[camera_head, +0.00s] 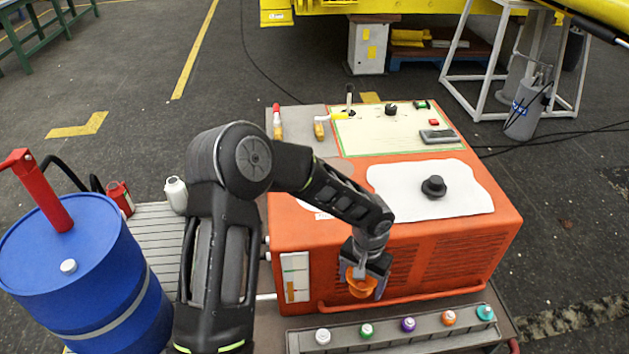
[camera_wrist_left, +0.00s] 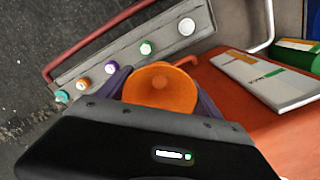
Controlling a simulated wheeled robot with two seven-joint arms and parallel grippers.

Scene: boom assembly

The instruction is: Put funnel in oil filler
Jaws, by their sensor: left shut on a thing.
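My left gripper (camera_head: 363,276) is shut on an orange funnel (camera_head: 359,287). It holds the funnel in front of the orange machine's front face, above the rail with the coloured caps. In the left wrist view the funnel (camera_wrist_left: 160,88) sits between the two fingers, its wide mouth toward the camera. Its spout is hidden. The orange machine (camera_head: 490,212) has a black round cap or knob (camera_head: 433,186) on a white patch on its top. I cannot tell which part is the oil filler. My right gripper is not in view.
A grey rail (camera_head: 340,345) with several coloured caps runs along the machine's front. A red handle bar (camera_head: 400,301) sits just above it. A blue drum (camera_head: 95,265) with a red pump stands at the left. A white bottle (camera_head: 176,194) and red can (camera_head: 121,197) stand behind it.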

